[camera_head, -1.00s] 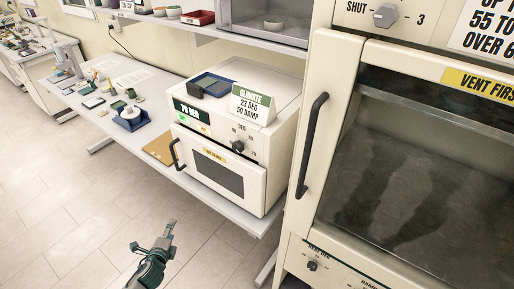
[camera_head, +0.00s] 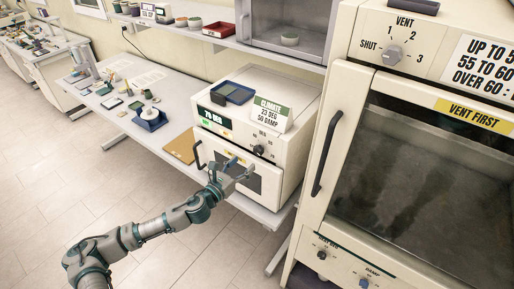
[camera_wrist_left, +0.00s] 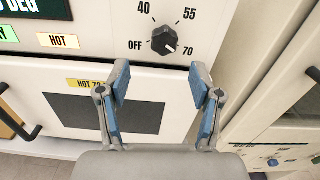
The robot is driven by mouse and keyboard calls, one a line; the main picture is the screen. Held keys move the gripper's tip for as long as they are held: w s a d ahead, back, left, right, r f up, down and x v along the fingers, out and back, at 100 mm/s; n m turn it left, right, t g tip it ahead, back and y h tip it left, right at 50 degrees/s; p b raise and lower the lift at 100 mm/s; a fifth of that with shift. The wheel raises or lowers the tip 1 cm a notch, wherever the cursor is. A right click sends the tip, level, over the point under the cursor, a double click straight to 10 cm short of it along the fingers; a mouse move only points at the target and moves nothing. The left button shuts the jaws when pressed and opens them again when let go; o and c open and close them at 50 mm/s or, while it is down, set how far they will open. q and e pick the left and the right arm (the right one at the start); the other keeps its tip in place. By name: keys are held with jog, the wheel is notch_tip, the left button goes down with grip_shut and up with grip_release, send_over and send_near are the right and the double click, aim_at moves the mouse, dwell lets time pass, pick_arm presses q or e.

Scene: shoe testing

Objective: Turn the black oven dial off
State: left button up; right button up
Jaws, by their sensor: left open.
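The black oven dial (camera_head: 258,150) is on the front of the small cream oven (camera_head: 290,165), right of its display. In the left wrist view the dial (camera_wrist_left: 164,41) sits among the marks OFF, 40, 55 and 70, and its pointer appears turned toward 70. My left gripper (camera_head: 241,166) is in front of the oven door, just below and left of the dial. In the left wrist view its two blue-padded fingers (camera_wrist_left: 160,75) are spread and empty, with the dial above the gap between them, not touched. My right gripper is out of view.
The oven door has a black handle (camera_head: 198,155) at its left. A climate sign (camera_head: 271,113) and a blue tray (camera_head: 233,93) are on top. A large vented cabinet (camera_head: 345,85) stands close on the right. Floor is clear in front.

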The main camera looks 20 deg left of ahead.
aim_at(256, 152)
pick_arm(q)
jog(key=x, duration=0.3)
jog(key=p+x, duration=0.1)
jog(key=x, duration=0.4)
jog(key=shift+w+d, duration=0.25)
jog(key=shift+d, duration=0.3)
jog(key=shift+a, duration=0.3)
jog(key=c, duration=1.1)
jog(key=shift+s, duration=0.1)
jog(key=shift+c, duration=0.2)
